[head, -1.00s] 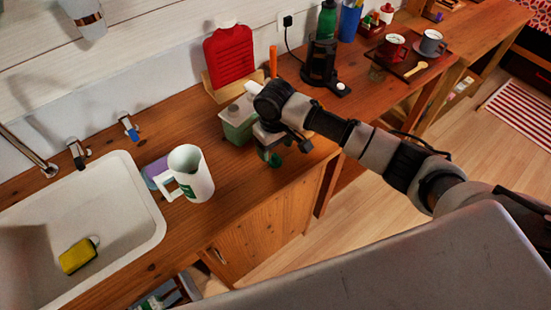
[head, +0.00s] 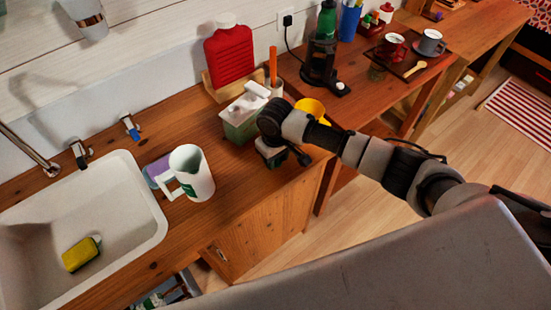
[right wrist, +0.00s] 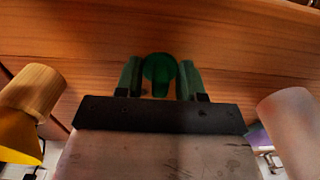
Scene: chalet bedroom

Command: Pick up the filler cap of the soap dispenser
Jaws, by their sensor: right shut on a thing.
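The soap dispenser (head: 238,130), a green box with a pale top and white pump, stands on the wooden counter below the red bottle. My right gripper (right wrist: 160,78) is shut on a round green cap (right wrist: 159,66), which I take as the filler cap; it sits between the two green fingertips in the right wrist view. In the head view my right wrist is just right of and in front of the dispenser, and hides the fingertips and cap. The wrist view shows wood beyond the cap; its height above it is unclear. My left gripper is not in view.
A white jug (head: 197,178) stands left of the gripper, beside the sink (head: 138,222) with a yellow sponge (head: 80,254). A yellow funnel-like thing (head: 311,106) is close behind my right wrist. A red bottle (head: 229,55) stands at the wall. The counter's front edge is near.

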